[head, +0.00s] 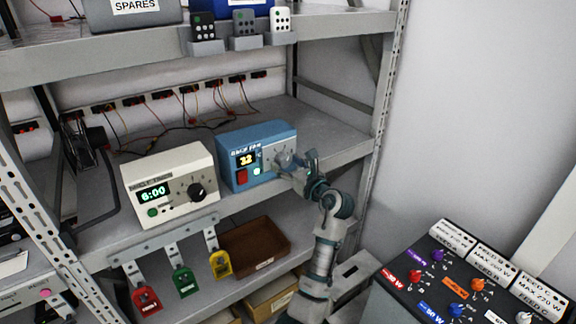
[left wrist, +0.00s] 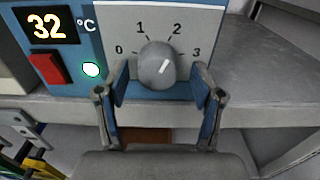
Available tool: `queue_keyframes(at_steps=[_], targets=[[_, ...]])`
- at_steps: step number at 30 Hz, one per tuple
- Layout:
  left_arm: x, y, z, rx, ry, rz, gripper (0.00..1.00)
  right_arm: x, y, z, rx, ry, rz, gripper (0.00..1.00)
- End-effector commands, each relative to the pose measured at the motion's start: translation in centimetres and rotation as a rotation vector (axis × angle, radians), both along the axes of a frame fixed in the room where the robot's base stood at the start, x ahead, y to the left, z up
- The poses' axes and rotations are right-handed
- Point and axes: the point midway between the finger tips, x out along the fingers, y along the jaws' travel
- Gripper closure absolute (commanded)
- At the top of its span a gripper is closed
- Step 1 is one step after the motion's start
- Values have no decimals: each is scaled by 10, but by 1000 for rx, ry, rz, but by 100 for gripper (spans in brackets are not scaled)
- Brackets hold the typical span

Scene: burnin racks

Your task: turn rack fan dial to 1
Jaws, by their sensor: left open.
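The blue rack fan box (head: 240,141) sits on the middle shelf, its display reading 32. Its grey round dial (left wrist: 157,65) has marks 0 to 3 around it in the left wrist view. My left gripper (head: 297,162) is at the right part of the box front and partly hides the dial in the head view. In the left wrist view, the open fingers (left wrist: 160,84) stand on either side of the dial's lower part, with gaps visible. My right gripper is out of view.
A red switch (left wrist: 49,69) and lit green lamp (left wrist: 91,69) are left of the dial. A cream timer box (head: 170,184) reading 6:00 stands beside the fan box. Coloured tags (head: 184,281) hang below the shelf edge. A dark knob panel (head: 465,280) is at lower right.

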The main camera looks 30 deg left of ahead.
Motion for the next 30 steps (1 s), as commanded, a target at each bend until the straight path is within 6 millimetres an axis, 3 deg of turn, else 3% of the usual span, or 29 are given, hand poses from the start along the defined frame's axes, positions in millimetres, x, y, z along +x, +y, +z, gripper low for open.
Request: queue_keyframes(at_steps=[9, 16, 30], targets=[[1, 3, 0, 0, -1, 0, 35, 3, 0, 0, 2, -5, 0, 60], [1, 2, 0, 0, 0, 0, 93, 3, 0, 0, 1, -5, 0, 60], [2, 2, 0, -1, -1, -2, 93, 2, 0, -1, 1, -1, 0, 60]])
